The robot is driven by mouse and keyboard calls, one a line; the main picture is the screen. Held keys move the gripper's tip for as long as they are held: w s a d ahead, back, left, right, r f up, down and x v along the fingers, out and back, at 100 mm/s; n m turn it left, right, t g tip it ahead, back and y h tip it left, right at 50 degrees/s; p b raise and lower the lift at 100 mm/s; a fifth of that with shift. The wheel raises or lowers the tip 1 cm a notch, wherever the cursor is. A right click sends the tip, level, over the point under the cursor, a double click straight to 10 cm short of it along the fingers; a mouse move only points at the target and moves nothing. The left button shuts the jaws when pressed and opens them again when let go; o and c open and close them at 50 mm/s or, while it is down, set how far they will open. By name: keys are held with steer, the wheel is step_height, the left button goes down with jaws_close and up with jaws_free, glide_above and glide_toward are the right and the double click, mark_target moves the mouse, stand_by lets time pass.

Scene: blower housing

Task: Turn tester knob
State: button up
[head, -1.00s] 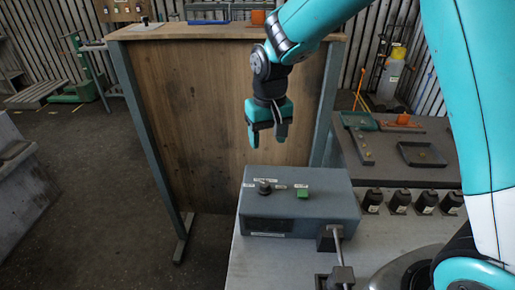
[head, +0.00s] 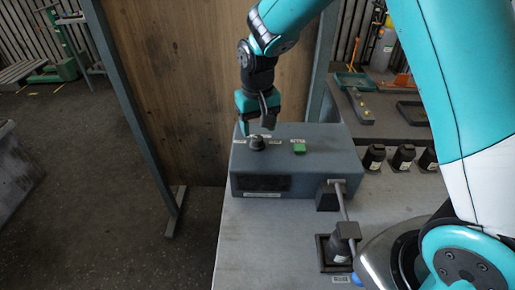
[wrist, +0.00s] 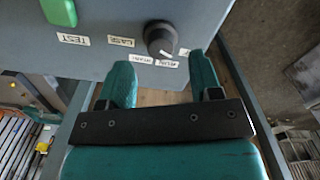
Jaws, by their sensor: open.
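The tester is a grey-blue box (head: 330,160) on a grey bench. Its dark round knob (head: 257,143) stands on the top face, left of a green button (head: 299,147). My gripper (head: 257,127) is open and empty, pointing down just behind and above the knob. In the wrist view the knob (wrist: 160,38) has a light pointer mark and lies ahead of the gap between my teal fingertips (wrist: 160,74), not between the fingers. Small white labels (wrist: 120,41) surround it; one by the green button reads TEST. Contact with the box cannot be told.
A lever-like rod (head: 342,200) with a dark block (head: 345,236) stands in front of the box. Several black bottles (head: 403,157) stand to the right. A wooden panel (head: 165,90) rises behind the tester. Trays (head: 352,80) lie at the back right.

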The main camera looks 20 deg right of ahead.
mark_target(258, 137)
step_height(258, 137, down, 4)
steer(key=shift+r+b, duration=0.1)
steer(key=shift+b, duration=0.8)
steer(key=shift+r, duration=0.1)
steer(key=c, duration=0.9)
steer(key=shift+c, duration=0.2)
steer(key=shift+m, duration=0.4)
steer(key=m, duration=0.3)
steer(key=shift+m+p, duration=0.3)
steer(key=shift+m, duration=0.1)
steer(key=m, duration=0.4)
